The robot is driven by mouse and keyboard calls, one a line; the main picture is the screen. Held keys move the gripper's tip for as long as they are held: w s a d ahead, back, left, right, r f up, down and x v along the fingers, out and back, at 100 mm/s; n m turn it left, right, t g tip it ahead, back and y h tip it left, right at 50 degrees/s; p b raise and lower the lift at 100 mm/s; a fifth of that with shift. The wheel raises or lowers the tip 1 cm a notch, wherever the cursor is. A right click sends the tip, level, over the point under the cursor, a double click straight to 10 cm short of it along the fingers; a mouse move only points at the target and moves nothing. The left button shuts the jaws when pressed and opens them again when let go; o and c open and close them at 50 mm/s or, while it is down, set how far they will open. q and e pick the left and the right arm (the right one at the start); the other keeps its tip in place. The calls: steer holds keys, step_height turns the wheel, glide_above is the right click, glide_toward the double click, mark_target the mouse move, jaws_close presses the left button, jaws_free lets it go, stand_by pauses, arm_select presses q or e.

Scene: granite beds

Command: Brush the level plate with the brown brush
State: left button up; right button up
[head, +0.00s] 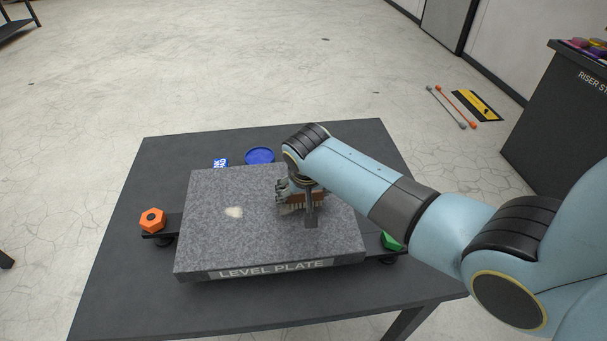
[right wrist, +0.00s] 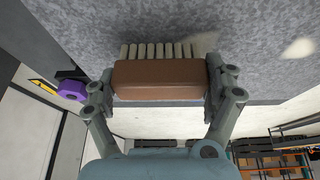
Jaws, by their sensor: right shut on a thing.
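The level plate (head: 215,230) is a speckled grey granite slab on a dark table, with its name on the front edge. A pale patch (head: 234,212) lies on its top left of centre and also shows in the right wrist view (right wrist: 298,49). My right gripper (head: 300,203) is over the right half of the plate, shut on the brown brush (right wrist: 160,79). The brush has a brown block and pale bristles that point toward the granite in the wrist view. I cannot tell whether the bristles touch it. My left gripper is not in view.
An orange hex knob (head: 152,220) stands left of the plate and a green one (head: 391,241) right of it. A blue round dish (head: 260,156) and a blue labelled item (head: 220,163) sit behind it. The dark table (head: 120,285) is clear in front. A dark riser stand (head: 560,110) is at right.

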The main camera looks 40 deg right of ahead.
steer(key=shift+w+d+f+b, duration=0.2)
steer(key=shift+w+d+b, duration=0.35)
steer(key=shift+w, duration=0.3)
steer(key=shift+s+a+p, duration=0.3)
steer(key=shift+s+p, duration=0.25)
steer(key=shift+p, duration=0.2)
steer(key=shift+s+a+p, duration=0.3)
steer(key=shift+s+p, duration=0.1)
steer(key=shift+s, duration=0.1)
steer(key=shift+w+d, duration=0.1)
steer(key=shift+w, duration=0.05)
steer(key=shift+w+d+b, duration=0.5)
steer(key=shift+w+d, duration=0.05)
steer(key=shift+w, duration=0.35)
steer(key=shift+s+a+r+p, duration=0.35)
steer(key=shift+s+p, duration=0.15)
steer(key=shift+p, duration=0.2)
steer(key=shift+s+a+p, duration=0.3)
steer(key=shift+s+p, duration=0.05)
steer(key=shift+s, duration=0.1)
